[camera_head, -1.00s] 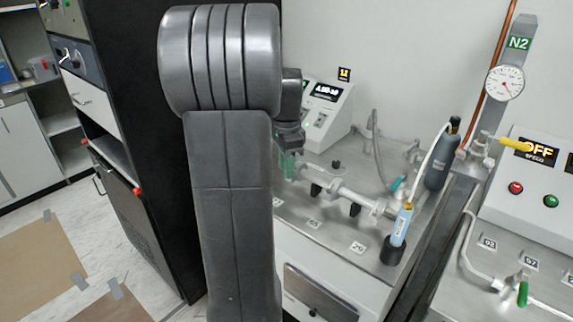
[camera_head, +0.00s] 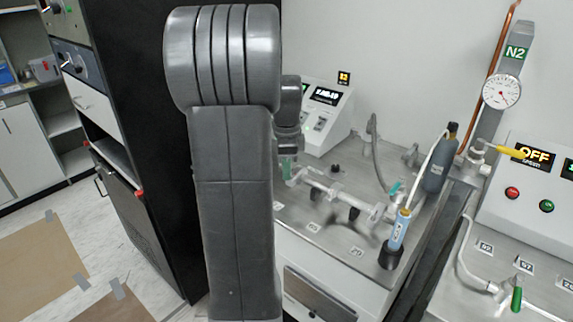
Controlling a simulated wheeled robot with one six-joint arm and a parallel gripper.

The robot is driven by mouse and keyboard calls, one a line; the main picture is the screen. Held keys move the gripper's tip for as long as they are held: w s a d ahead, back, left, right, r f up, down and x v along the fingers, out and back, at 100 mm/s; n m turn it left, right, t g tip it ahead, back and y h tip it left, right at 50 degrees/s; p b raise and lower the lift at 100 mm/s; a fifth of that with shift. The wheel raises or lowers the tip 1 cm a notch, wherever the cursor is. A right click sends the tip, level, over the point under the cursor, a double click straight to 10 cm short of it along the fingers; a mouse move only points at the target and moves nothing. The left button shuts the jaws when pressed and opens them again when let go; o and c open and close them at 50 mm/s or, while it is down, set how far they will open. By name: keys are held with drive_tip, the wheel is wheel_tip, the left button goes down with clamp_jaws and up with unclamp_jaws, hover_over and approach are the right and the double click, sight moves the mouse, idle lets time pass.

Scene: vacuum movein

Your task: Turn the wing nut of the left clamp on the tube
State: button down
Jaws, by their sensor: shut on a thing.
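The tube (camera_head: 345,198) lies across the steel bench top, running from behind my arm down toward the right. The left clamp (camera_head: 299,177) is at its left end, small and partly hidden by my gripper. My gripper (camera_head: 287,167) points down over this clamp, with green at its fingertips and its upper part behind my arm. It is shut on the wing nut of the left clamp, which the fingers hide. The right clamp (camera_head: 377,213) sits at the tube's other end, clear of my gripper.
A box with a display (camera_head: 325,110) stands behind the tube. A blue-and-white pen-like probe (camera_head: 401,228) stands in a black holder right of it, near a dark bottle (camera_head: 438,165). A tall black cabinet (camera_head: 135,130) is close on the left. An N2 gauge (camera_head: 502,91) stands at right.

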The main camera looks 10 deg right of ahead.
drive_tip(key=m+p, duration=0.1)
drive_tip(key=m, duration=0.2)
drive_tip(key=shift+w+r+m+p, duration=0.15)
drive_tip(key=shift+w+m+p, duration=0.05)
drive_tip(key=shift+m+p, duration=0.2)
drive_tip(key=shift+w+d+m+p, duration=0.15)
drive_tip(key=shift+m+p, duration=0.25)
drive_tip(key=shift+m, duration=1)
drive_tip(key=shift+f, duration=0.2)
drive_tip(key=c, duration=1.5)
unclamp_jaws()
drive_tip(key=shift+r, duration=0.1)
drive_tip(key=shift+c, duration=0.2)
drive_tip(key=shift+r, duration=0.1)
wheel_tip(320, 180, up, 2)
drive_tip(key=shift+r+p, duration=0.1)
drive_tip(key=shift+p, duration=1)
wheel_tip(320, 180, up, 13)
drive_tip(key=p, duration=1.1)
drive_tip(key=shift+r, duration=0.2)
